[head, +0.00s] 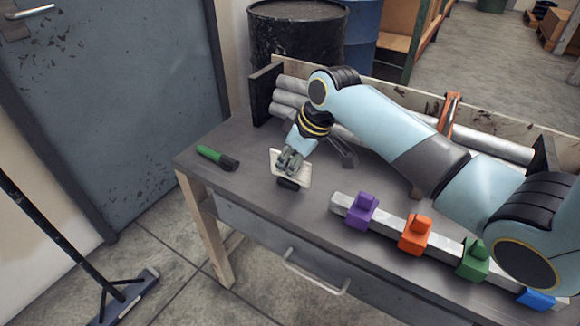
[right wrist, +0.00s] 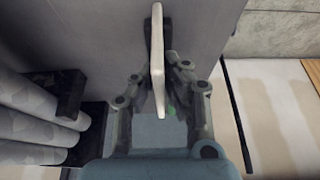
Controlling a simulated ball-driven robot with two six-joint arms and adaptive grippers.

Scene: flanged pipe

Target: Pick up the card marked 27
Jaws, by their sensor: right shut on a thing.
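A pale card (head: 303,171) is in my right gripper (head: 290,161), tilted, over the left part of the grey table. In the right wrist view the card (right wrist: 157,60) shows edge-on between the two fingers of the gripper (right wrist: 158,85). The right gripper is shut on it. I cannot read any mark on the card in these views. A small black piece (head: 288,184) sits just below the card; a dark piece also shows behind the card in the right wrist view. My left gripper is not in view.
A green and black marker (head: 217,157) lies near the table's left end. A metal bar (head: 384,222) carries purple (head: 361,211), orange (head: 415,235), green (head: 472,261) and blue blocks. Grey pipes (head: 290,100) lie at the back, beside dark end plates. The table top (head: 240,180) is bare between marker and card.

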